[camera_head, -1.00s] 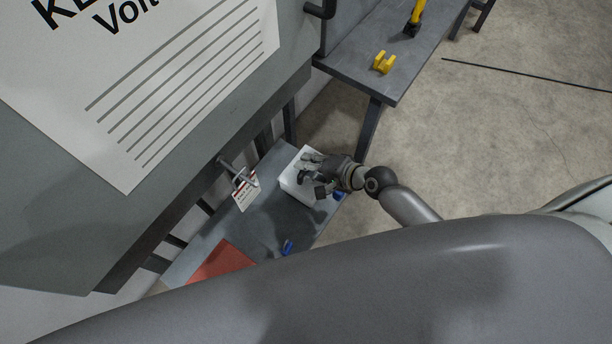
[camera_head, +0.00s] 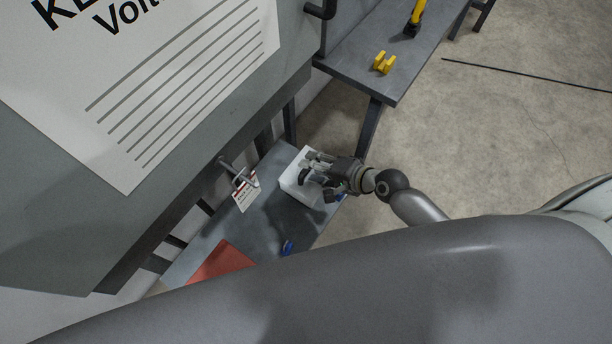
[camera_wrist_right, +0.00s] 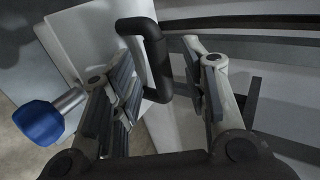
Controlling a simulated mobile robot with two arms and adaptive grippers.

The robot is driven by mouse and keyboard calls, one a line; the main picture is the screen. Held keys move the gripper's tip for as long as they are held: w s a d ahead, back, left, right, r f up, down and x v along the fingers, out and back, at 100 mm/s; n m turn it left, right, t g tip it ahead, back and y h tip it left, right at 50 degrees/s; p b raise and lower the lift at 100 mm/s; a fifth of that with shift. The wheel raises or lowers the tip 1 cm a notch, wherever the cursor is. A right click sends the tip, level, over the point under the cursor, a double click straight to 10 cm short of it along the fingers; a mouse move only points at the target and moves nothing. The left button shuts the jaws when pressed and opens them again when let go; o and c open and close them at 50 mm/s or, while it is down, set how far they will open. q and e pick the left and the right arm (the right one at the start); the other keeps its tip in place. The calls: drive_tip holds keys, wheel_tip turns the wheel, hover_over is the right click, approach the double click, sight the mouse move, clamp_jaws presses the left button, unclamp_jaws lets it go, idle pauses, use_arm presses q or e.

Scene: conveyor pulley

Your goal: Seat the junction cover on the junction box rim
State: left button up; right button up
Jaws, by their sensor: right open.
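The white junction piece (camera_head: 293,187) is on the low grey bench in the head view. I cannot tell there where its cover ends and its box begins. In the right wrist view a pale panel (camera_wrist_right: 95,35) shows at upper left, and a black bar handle (camera_wrist_right: 157,62) stands between my finger pads. My right gripper (camera_head: 322,174) is over the white piece, its fingers spread. In the wrist view the right gripper (camera_wrist_right: 168,85) is open around the handle, with a gap at the right finger. My left gripper is not in view.
A blue knob (camera_wrist_right: 38,122) on a metal stem is left of the fingers. The low bench (camera_head: 262,222) also carries a red sheet (camera_head: 222,262) and a small blue item (camera_head: 287,247). A tag (camera_head: 246,191) hangs from the wall. A higher table (camera_head: 345,68) holds a yellow part (camera_head: 383,62).

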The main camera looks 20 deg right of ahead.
drive_tip(key=v, duration=0.9)
drive_tip(key=shift+r, duration=0.15)
drive_tip(key=shift+d, duration=0.1)
